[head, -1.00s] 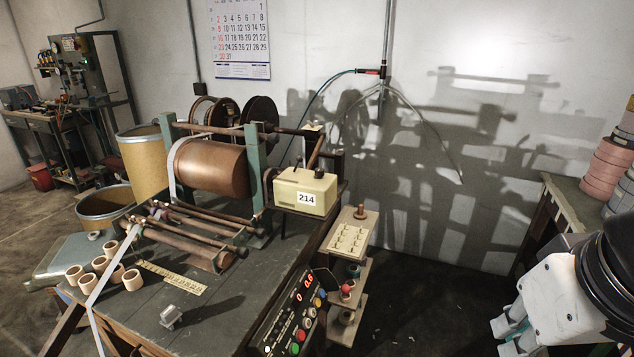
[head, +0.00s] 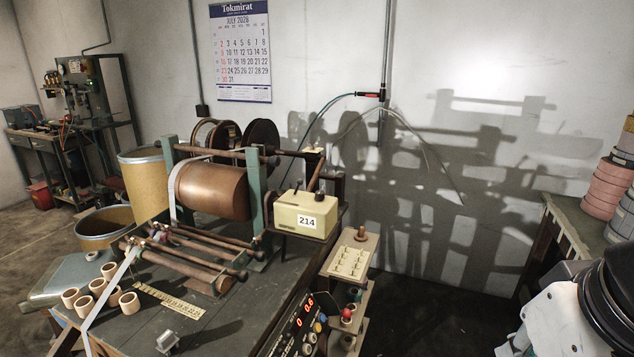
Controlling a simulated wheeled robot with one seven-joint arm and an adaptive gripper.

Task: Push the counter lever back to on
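The counter is a cream box (head: 301,213) with a white label reading 214. It sits on the right end of the winding machine, beside the green upright that holds the copper drum (head: 212,190). Small dark knobs or levers (head: 318,192) stand on top of the box; I cannot tell which position they are in. A brown bar rises behind them. My arm (head: 560,315) shows as white and black links at the lower right, well away from the counter. My gripper's fingertips are outside the picture.
A control panel (head: 302,325) with a red display and buttons is below the counter. A shelf stand (head: 350,262) stands right of the counter. Wooden rings (head: 83,302) lie on the bench's left. Open floor (head: 435,310) lies between the stand and my arm.

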